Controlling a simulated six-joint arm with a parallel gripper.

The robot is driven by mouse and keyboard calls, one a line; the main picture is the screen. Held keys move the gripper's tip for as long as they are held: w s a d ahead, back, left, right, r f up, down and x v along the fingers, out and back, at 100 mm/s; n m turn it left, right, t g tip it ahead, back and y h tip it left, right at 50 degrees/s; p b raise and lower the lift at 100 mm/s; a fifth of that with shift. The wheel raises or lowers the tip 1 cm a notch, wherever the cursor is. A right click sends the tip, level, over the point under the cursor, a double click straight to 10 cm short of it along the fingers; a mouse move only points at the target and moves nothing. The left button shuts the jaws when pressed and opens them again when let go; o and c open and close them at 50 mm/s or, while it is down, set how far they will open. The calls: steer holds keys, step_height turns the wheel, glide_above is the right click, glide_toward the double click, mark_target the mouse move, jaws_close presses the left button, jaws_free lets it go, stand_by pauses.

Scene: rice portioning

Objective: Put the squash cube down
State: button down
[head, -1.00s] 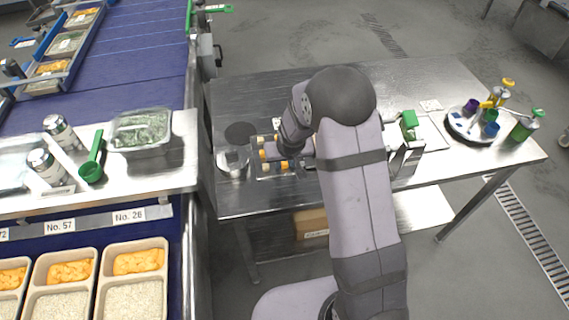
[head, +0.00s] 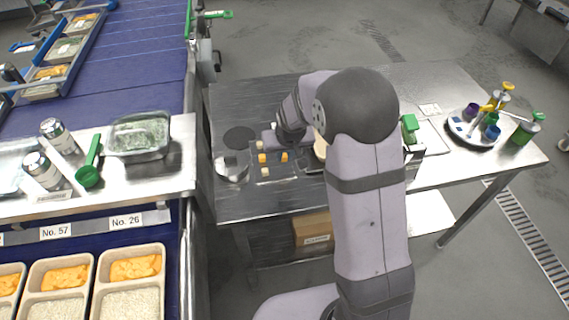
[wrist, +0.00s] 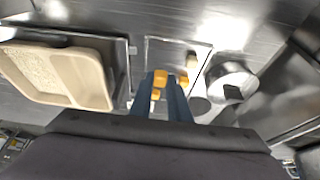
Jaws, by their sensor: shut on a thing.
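My gripper (wrist: 163,88) is shut on an orange squash cube (wrist: 160,77), held between the blue fingertips in the wrist view. Other orange cubes (wrist: 183,79) show close by, past and between the fingers. The small metal tray (wrist: 158,46) lies beneath, with a pale cube (wrist: 191,60) on it. I cannot tell whether the held cube touches the tray. In the head view, orange cubes (head: 284,157) and a pale cube (head: 264,172) are on the tray (head: 286,175); my arm hides the fingertips.
A beige tub (wrist: 88,75) with rice stands left of the tray in the wrist view. A round metal container (wrist: 232,80) and a dark disc (wrist: 200,105) are on the right. In the head view, a holder with coloured cups (head: 470,133) stands at the table's right end.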

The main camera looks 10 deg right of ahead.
mark_target(285, 157)
step_height(285, 157, up, 4)
steer(key=shift+r+b, duration=0.1)
steer(key=shift+b, duration=0.3)
steer(key=shift+w+d, duration=0.1)
steer(key=shift+d, duration=0.05)
steer(key=w+d+r, duration=0.1)
steer(key=w+d, duration=0.3)
steer(key=d, duration=0.3)
steer(key=w+d+r, duration=0.1)
steer(key=w+d, duration=0.2)
steer(key=d, duration=0.5)
steer(key=shift+w+a+f+p, duration=0.1)
steer(key=shift+f+p, duration=0.7)
steer(key=shift+f, duration=1.55)
steer(key=shift+a+f+p, duration=0.1)
steer(key=shift+f+p, duration=0.65)
steer(key=shift+f, duration=1.85)
steer(key=shift+f, duration=0.1)
steer(key=shift+f, duration=0.15)
steer(key=c, duration=1.9)
jaws_free()
steer(key=shift+c, duration=0.2)
